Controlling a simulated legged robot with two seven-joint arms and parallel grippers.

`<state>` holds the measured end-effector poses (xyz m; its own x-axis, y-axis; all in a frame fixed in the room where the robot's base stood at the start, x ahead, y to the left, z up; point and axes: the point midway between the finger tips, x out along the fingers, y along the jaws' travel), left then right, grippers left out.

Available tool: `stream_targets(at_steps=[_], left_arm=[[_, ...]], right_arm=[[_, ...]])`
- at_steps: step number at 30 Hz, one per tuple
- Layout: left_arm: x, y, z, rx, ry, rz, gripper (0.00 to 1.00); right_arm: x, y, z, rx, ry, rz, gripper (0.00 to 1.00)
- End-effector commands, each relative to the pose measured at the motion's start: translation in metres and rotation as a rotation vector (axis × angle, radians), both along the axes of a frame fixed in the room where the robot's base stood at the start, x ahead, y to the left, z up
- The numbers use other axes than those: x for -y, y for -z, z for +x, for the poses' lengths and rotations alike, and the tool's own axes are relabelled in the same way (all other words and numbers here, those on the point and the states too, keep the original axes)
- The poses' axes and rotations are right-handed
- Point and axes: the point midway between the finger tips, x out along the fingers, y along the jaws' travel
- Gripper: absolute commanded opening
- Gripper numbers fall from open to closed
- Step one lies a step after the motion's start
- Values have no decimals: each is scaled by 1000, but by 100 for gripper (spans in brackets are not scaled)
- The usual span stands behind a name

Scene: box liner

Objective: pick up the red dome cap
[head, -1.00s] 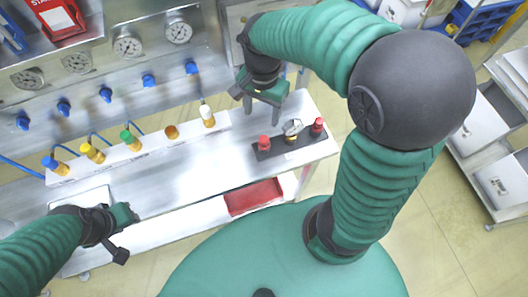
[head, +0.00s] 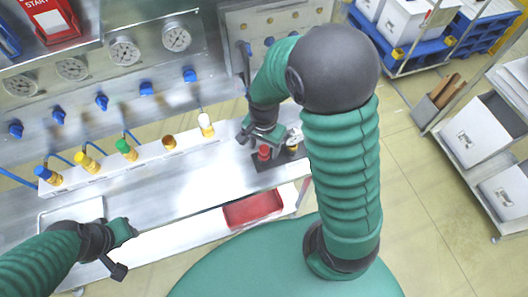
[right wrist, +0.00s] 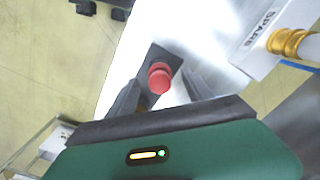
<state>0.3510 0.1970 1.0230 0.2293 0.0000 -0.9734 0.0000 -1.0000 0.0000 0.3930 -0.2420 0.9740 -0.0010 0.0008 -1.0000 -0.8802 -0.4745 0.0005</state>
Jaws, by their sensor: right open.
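A red dome cap (head: 264,153) stands on a black base strip (head: 262,165) on the metal bench. My right gripper (head: 262,143) is open just above it. In the right wrist view the red dome cap (right wrist: 159,77) shows between the two spread fingers, with no clear sign of contact. My left gripper (head: 128,250) is open and empty over the bench's left end, far from the cap. My right arm hides the right end of the strip in the head view.
A small gauge (head: 294,138) stands close to the right of the cap. A white rail (head: 150,160) with several coloured valves runs behind to the left. A red tray (head: 252,207) lies below the front edge. The middle of the bench is clear.

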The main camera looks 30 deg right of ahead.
Motion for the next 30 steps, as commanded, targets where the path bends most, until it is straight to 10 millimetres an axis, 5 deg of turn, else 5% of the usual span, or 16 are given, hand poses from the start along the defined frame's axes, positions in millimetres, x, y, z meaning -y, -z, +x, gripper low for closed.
stream_targets(at_steps=[8, 22, 30], left_arm=[[0, 1, 0, 0, 0, 0, 33], [0, 1, 0, 0, 0, 0, 33], [0, 1, 0, 0, 0, 0, 33]], right_arm=[[0, 9, -1, 2, 0, 0, 60], [0, 9, 0, 1, 0, 0, 1], [0, 9, 0, 1, 0, 0, 0]])
